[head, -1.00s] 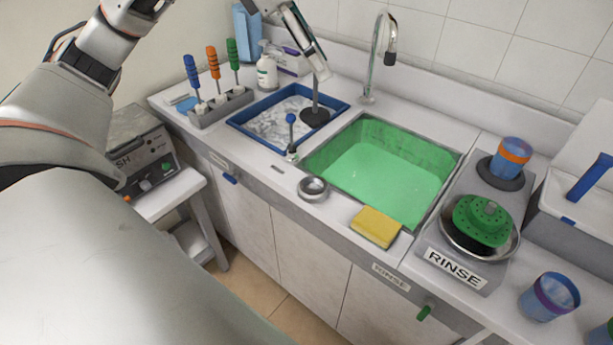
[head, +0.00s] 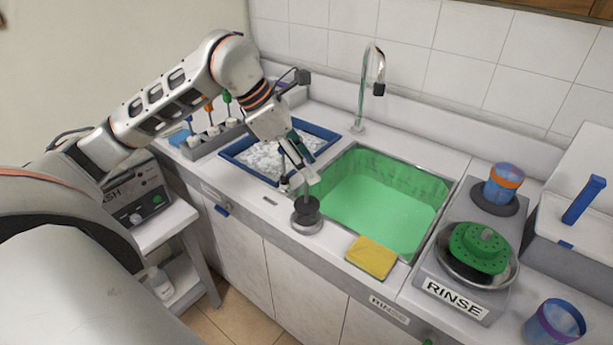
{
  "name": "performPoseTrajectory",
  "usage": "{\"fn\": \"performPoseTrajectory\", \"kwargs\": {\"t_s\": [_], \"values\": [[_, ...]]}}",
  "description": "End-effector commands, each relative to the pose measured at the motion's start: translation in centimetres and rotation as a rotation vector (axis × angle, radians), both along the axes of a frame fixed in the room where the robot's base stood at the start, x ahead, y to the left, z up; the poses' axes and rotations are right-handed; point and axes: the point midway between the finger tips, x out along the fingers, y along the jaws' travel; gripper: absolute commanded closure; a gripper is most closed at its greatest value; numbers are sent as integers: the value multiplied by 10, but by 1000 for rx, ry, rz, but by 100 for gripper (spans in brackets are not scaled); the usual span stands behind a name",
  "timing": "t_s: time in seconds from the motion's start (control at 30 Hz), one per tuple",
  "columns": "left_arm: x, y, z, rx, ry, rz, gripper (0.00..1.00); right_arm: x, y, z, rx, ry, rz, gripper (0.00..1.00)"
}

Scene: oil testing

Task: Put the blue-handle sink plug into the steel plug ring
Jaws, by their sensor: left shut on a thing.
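My left gripper (head: 302,182) is shut on the upright stem of a dark, round sink plug (head: 306,214). The fingers hide the upper part of the stem, so I cannot see the handle's colour. The steel plug ring (head: 308,229) sits on the counter in front of the sink's left corner. The plug is over the ring and hides most of its opening. I cannot tell whether the plug is just above the ring or touching it. My right gripper is not in view.
The green-lined sink (head: 385,205) lies right of the ring, with a yellow sponge (head: 371,257) on its front edge. A blue-rimmed tray (head: 240,164) is behind my gripper. Clear counter separates ring and sponge.

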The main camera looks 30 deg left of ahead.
Motion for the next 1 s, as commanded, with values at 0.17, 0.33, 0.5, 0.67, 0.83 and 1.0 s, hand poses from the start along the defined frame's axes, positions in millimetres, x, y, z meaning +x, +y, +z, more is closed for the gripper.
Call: {"fn": "performPoseTrajectory", "kwargs": {"t_s": [0.17,0.33,0.5,0.67,0.83,1.0], "values": [[0,0,-19,-1,3,-1,96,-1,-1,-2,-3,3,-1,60],[0,0,-34,-1,1,0,96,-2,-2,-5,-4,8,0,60],[0,0,-35,0,-2,0,96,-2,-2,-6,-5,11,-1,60],[0,0,-36,0,-2,0,96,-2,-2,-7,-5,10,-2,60],[0,0,-37,0,0,0,46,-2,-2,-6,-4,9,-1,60],[0,0,-37,0,0,0,46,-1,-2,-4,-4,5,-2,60]]}}
